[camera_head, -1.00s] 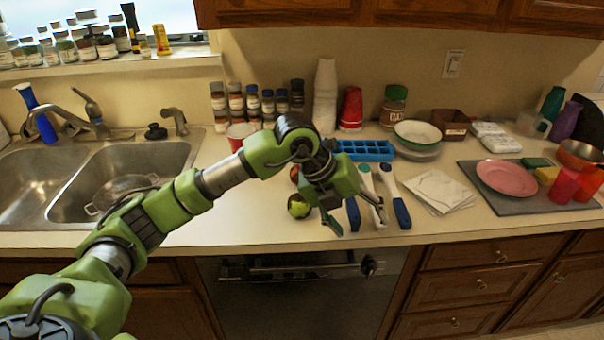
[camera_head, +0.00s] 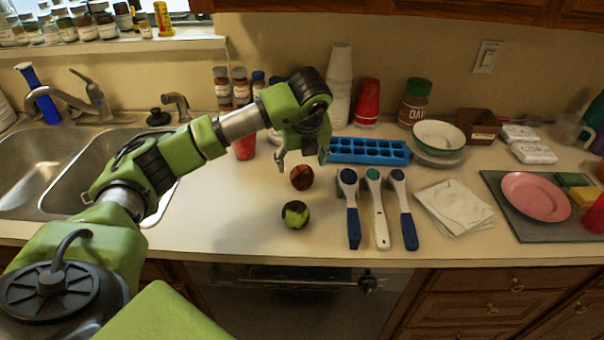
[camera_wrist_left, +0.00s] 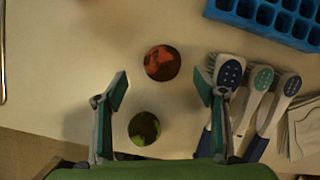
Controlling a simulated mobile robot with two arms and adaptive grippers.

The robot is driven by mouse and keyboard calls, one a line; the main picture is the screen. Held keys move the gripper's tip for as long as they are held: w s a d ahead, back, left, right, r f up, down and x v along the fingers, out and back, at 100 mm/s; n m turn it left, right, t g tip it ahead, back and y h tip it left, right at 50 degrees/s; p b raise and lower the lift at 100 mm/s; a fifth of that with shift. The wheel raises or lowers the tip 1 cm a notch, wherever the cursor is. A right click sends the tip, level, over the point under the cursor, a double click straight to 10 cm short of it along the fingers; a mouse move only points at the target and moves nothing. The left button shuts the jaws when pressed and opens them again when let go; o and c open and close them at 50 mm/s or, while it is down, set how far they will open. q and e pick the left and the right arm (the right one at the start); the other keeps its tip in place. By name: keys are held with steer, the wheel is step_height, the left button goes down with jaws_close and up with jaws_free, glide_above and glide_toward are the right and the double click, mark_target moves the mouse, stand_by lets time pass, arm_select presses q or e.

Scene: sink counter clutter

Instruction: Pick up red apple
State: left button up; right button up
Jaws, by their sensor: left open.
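The red apple (camera_head: 302,177), dark red with blackish patches, sits on the counter just behind a green apple (camera_head: 295,214). In the left wrist view the red apple (camera_wrist_left: 162,63) lies beyond the fingertips, near the middle, and the green apple (camera_wrist_left: 144,128) lies between the fingers. My left gripper (camera_head: 303,162) is open and empty, pointing down above and slightly behind the red apple. Its two fingers also show well apart in the left wrist view (camera_wrist_left: 163,90). My right gripper is not in view.
Several brushes (camera_head: 377,210) lie just right of the apples, close to one finger in the wrist view. A blue ice tray (camera_head: 369,150) is behind them. A folded white cloth (camera_head: 455,207) lies further right. Counter left of the apples is clear up to the sink (camera_head: 60,170).

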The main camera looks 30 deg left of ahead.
mark_target(302, 171)
arm_select(q)
steer(key=shift+x, duration=1.25)
steer(key=shift+p+x, duration=1)
steer(key=shift+p, duration=0.05)
steer(key=x, duration=0.2)
steer(key=shift+w+d+f+p, duration=0.1)
steer(key=shift+d+f+p, duration=0.05)
steer(key=shift+f+p, duration=0.2)
steer(key=shift+w+f, duration=0.15)
steer(key=shift+f, duration=0.25)
steer(key=shift+c, duration=0.3)
steer(key=c, duration=1.2)
steer(key=shift+c, duration=0.2)
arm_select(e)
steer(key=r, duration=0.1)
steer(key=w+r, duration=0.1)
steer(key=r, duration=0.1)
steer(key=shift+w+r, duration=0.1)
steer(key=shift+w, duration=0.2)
